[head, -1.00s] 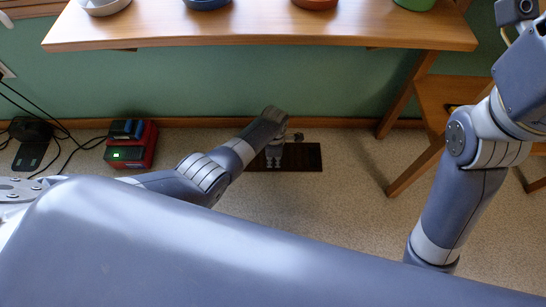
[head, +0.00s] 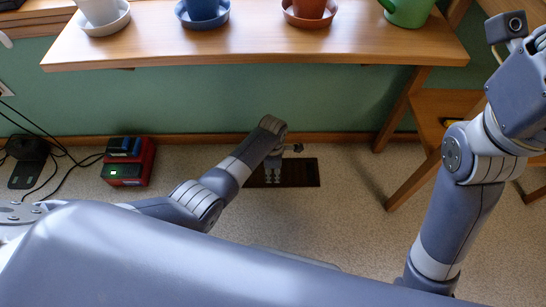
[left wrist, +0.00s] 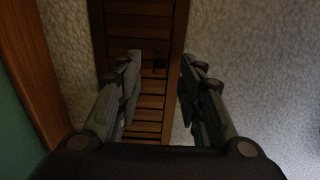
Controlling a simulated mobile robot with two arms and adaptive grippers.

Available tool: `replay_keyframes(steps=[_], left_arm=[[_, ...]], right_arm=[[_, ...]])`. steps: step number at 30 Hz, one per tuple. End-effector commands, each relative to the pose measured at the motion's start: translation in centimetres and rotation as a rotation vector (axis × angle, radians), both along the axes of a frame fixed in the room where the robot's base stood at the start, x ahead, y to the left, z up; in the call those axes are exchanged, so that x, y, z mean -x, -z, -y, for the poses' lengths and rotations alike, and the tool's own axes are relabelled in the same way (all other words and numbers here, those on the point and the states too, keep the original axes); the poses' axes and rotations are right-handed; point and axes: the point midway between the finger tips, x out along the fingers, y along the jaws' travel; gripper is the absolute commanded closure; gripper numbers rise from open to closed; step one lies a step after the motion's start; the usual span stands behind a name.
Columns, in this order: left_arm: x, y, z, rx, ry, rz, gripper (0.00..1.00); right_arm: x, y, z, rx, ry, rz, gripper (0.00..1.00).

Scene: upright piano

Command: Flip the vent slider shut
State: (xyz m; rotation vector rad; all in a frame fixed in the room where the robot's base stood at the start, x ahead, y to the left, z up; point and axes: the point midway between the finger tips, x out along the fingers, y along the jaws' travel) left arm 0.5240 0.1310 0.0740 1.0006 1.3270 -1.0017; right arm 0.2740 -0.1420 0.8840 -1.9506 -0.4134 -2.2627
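The floor vent (head: 309,173) is a dark brown slatted wooden register lying flat on the floor near the wall. In the left wrist view the vent (left wrist: 146,22) runs up the picture, with its slats crossing it. A small dark spot (left wrist: 158,68) shows between the slats; I cannot tell whether it is the slider. My left gripper (head: 273,178) points down over the vent. In the left wrist view the left gripper (left wrist: 160,58) is open, with nothing between its fingers. Its height above the vent is unclear. My right gripper is out of view.
A wooden shelf (head: 250,50) with several pots overhangs the wall side. A red and black box (head: 130,161) and cables sit on the floor at left. Speckled floor around the vent is clear.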

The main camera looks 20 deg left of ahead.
Motion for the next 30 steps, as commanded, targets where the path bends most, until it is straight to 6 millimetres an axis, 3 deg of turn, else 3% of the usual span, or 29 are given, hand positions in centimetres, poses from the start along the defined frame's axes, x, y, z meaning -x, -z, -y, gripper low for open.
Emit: replay_keyframes(steps=[18,30], left_arm=[[-0.2,-8.3,0.1,0.002,0.001,0.006,0.65],[-0.2,-9.0,0.0,0.0,0.001,0.004,0.65]], right_arm=[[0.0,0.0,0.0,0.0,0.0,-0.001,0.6],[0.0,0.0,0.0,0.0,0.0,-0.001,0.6]])
